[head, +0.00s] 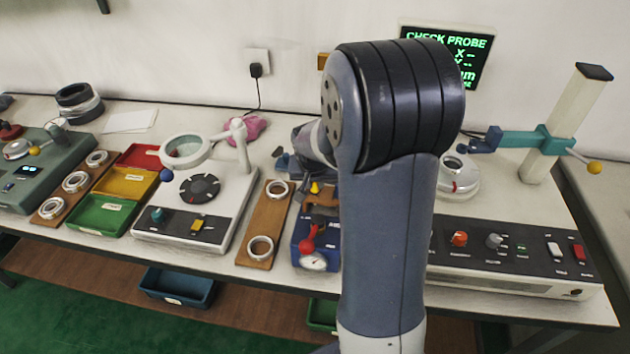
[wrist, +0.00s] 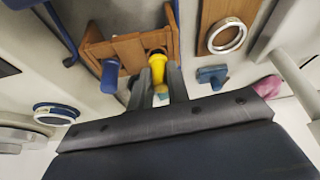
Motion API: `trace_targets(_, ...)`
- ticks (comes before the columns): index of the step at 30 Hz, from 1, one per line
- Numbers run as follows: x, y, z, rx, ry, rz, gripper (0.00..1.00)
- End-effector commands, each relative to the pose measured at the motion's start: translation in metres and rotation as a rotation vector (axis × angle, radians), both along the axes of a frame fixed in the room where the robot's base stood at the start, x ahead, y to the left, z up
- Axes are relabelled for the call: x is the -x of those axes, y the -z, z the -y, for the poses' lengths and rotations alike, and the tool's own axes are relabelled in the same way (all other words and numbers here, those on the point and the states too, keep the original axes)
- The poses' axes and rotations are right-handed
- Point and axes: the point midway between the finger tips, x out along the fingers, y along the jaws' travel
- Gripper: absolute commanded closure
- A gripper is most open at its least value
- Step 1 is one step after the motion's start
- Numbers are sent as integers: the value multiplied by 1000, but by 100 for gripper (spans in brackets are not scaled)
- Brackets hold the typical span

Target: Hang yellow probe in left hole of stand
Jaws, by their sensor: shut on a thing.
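The yellow probe (wrist: 161,92) is between the fingers of my gripper (wrist: 159,68) in the wrist view, and the gripper is shut on it. Its top lies at the edge of the brown wooden stand (wrist: 128,50). I cannot tell whether it sits in a hole or only in front of one. A blue probe (wrist: 110,76) is at the stand's other side in that view. In the head view the stand (head: 322,198) is partly behind my arm, with a yellow bit (head: 315,188) showing beside it. My gripper is mostly hidden there.
A pink cloth (head: 246,129) lies behind. A control console (head: 515,262) and a post with a teal arm (head: 545,140) are at right.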

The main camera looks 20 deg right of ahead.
Motion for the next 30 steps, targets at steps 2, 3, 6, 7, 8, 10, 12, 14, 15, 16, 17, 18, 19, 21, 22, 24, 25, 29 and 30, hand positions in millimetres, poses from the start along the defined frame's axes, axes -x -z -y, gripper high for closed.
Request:
trace_targets(2, 0, 4, 0, 0, 0, 0, 100)
trace_targets(3, 0, 5, 0, 0, 0, 0, 100)
trace_targets(6, 0, 6, 0, 0, 0, 0, 100)
trace_targets(7, 0, 6, 0, 0, 0, 0, 100)
trace_targets(8, 0, 6, 0, 0, 0, 0, 100)
trace_targets(10, 0, 6, 0, 0, 0, 0, 100)
trace_targets(12, 0, 6, 0, 0, 0, 0, 100)
trace_targets(14, 0, 6, 0, 0, 0, 0, 82)
trace_targets(15, 0, 6, 0, 0, 0, 0, 78)
trace_targets(16, 0, 6, 0, 0, 0, 0, 76)
trace_targets(17, 0, 6, 0, 0, 0, 0, 74)
trace_targets(18, 0, 6, 0, 0, 0, 0, 70)
trace_targets(19, 0, 6, 0, 0, 0, 0, 68)
trace_targets(21, 0, 6, 0, 0, 0, 0, 62)
trace_targets(22, 0, 6, 0, 0, 0, 0, 60)
trace_targets(24, 0, 6, 0, 0, 0, 0, 58)
trace_targets(25, 0, 6, 0, 0, 0, 0, 58)
trace_targets(29, 0, 6, 0, 0, 0, 0, 58)
trace_targets(30, 0, 5, 0, 0, 0, 0, 58)
